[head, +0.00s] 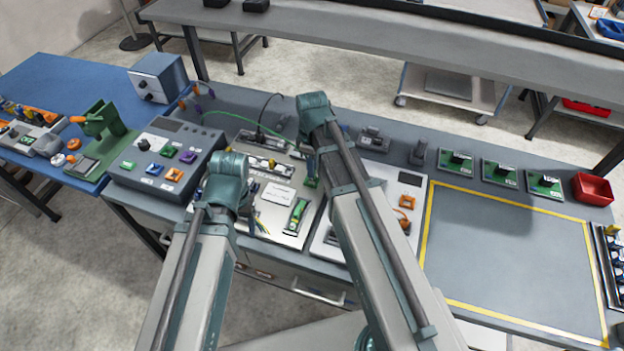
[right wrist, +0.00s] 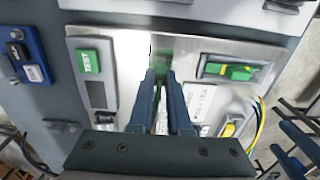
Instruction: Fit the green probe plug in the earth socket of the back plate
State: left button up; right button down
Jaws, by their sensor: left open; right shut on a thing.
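My right gripper (right wrist: 165,78) is shut on a green thing (right wrist: 165,58), apparently the green probe plug, which is blurred and partly hidden by the fingers. In the head view it shows as a small green piece (head: 311,182) beside my right arm. A green cable (head: 240,121) runs in from the left toward it. The light metal plate (head: 285,232) lies under both arms; I cannot pick out the earth socket, nor tell whether the plug touches anything. My left gripper (right wrist: 299,149) shows dark fingers, open, at the right edge of the right wrist view; its wrist hides it in the head view.
A green TEST button (right wrist: 88,62) is left of the right gripper, and a green-and-yellow part (right wrist: 235,71) is right. A grey control box (head: 165,160) with coloured sockets stands left. A yellow-bordered area (head: 515,255) is clear at right. A red bin (head: 592,189) stands beyond.

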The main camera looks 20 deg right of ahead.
pick_arm(q)
jog(key=shift+f, duration=0.15)
pick_arm(e)
jog(key=shift+f, duration=0.15)
pick_arm(q)
jog(key=shift+f+b, duration=0.4)
jog(key=shift+b, duration=0.15)
pick_arm(e)
jog(key=shift+f, duration=0.4)
pick_arm(q)
jog(key=shift+f+b, duration=0.5)
pick_arm(e)
jog(key=shift+f, duration=0.5)
jog(key=c, duration=0.6)
grip_release()
pick_arm(q)
jog(key=shift+r, duration=0.1)
notch_tip(320, 180, up, 7)
jog(key=p, duration=0.7)
pick_arm(e)
notch_tip(320, 180, up, 7)
jog(key=shift+r, duration=0.1)
